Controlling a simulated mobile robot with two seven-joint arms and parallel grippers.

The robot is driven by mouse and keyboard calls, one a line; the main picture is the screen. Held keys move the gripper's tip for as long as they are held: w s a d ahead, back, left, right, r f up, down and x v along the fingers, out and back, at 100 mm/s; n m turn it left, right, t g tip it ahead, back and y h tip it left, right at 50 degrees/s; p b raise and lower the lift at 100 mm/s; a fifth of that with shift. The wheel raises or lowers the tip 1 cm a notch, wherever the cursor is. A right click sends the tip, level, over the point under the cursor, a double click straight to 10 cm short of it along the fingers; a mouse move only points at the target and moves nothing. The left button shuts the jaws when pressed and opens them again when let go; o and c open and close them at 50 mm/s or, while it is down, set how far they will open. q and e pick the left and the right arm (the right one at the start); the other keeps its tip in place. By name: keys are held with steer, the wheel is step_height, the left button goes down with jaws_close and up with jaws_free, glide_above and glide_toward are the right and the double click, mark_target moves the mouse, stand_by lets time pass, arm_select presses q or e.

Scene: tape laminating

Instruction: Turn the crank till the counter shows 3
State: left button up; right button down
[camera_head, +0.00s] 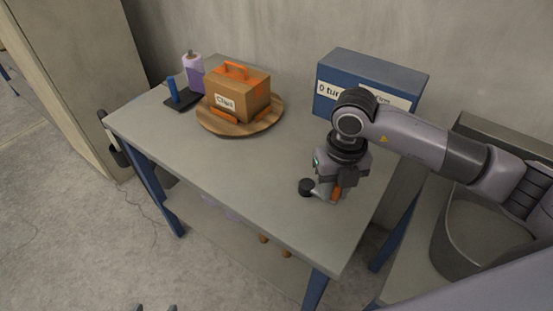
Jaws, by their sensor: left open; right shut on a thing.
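A blue box (372,73) stands at the back right of the table. Its white label (328,90) starts with "0 tu"; my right arm hides the middle of it. My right gripper (335,192) points down in front of the box, near the table's right edge. It is shut on an orange piece (336,194), which looks like the crank's handle. A round black knob (306,187) sits just left of the fingers. The rest of the crank is hidden by my gripper. My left gripper (155,308) shows only as two separated fingertips at the bottom edge, away from the table.
The middle of the table (235,165) is clear. A grey bin (470,225) stands right.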

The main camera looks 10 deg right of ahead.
steer(key=shift+w, duration=0.15)
steer(key=shift+w+d+b, duration=0.35)
steer(key=shift+w+d, duration=0.1)
steer(key=shift+w, duration=0.2)
steer(key=shift+w+d+b, duration=0.35)
steer(key=shift+w+d, duration=0.05)
steer(key=shift+w, duration=0.65)
steer(key=shift+w+b, duration=0.65)
steer(key=shift+w, duration=0.5)
